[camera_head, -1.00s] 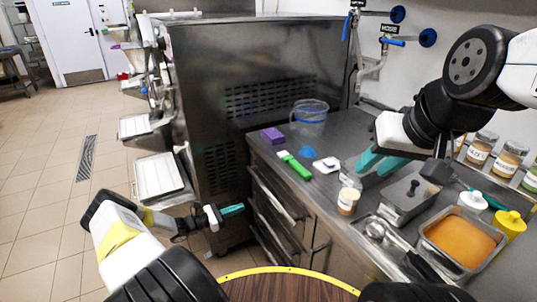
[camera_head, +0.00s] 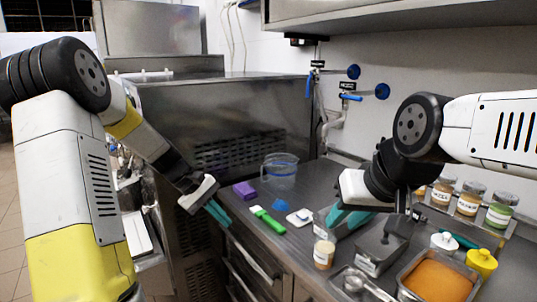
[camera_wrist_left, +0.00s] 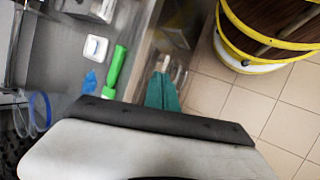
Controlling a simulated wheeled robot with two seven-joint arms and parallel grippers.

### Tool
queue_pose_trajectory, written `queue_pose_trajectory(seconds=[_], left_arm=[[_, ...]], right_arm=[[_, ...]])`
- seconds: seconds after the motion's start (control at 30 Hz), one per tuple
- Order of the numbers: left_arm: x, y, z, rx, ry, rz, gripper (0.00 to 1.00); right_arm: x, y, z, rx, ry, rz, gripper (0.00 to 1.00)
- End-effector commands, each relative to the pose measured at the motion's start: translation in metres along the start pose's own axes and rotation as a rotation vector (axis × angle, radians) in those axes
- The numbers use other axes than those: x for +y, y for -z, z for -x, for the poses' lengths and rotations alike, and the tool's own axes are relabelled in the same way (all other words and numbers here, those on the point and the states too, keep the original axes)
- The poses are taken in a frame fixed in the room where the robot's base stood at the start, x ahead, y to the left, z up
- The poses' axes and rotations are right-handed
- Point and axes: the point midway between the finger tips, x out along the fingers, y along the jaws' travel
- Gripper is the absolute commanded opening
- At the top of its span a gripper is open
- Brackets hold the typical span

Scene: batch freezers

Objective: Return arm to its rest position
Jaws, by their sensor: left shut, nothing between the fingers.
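My left arm rises from the lower left in the head view and bends at a black joint. Its gripper (camera_head: 218,213) points down at the front left edge of the steel counter (camera_head: 262,190). Its teal fingers are shut and empty; they also show close together in the left wrist view (camera_wrist_left: 163,92). My right arm comes in from the right. Its gripper (camera_head: 348,218) hangs over the counter near a small labelled jar (camera_head: 324,253), with its teal fingers apart and nothing seen between them.
A purple block (camera_head: 245,190), a clear jug (camera_head: 280,170), a green-handled tool (camera_head: 267,220), a blue piece (camera_head: 279,204) and a white square item (camera_head: 300,217) lie on the counter. Metal pans, one with orange contents (camera_head: 438,280), stand right.

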Motion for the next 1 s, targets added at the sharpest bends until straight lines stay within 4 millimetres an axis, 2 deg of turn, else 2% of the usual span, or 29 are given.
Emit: queue_pose_trajectory(seconds=[0.03,0.27,0.4,0.6,0.8,1.0], left_arm=[[0.004,-0.019,0.015,0.044,0.034,-0.066,0.00],[0.001,-0.093,0.069,0.224,0.157,-0.330,0.00],[-0.010,-0.136,0.097,0.333,0.208,-0.482,0.00],[-0.035,-0.189,0.125,0.479,0.248,-0.681,0.00],[-0.057,-0.217,0.136,0.576,0.258,-0.812,0.00],[-0.065,-0.225,0.138,0.606,0.260,-0.855,0.00]], right_arm=[[0.000,0.000,0.000,0.000,0.000,0.000,0.30],[0.000,0.000,0.000,0.000,0.000,0.000,0.30],[0.000,0.000,0.000,0.000,0.000,0.000,0.30],[0.000,0.000,0.000,0.000,0.000,0.000,0.30],[0.000,0.000,0.000,0.000,0.000,0.000,0.30],[0.000,0.000,0.000,0.000,0.000,0.000,0.30]])
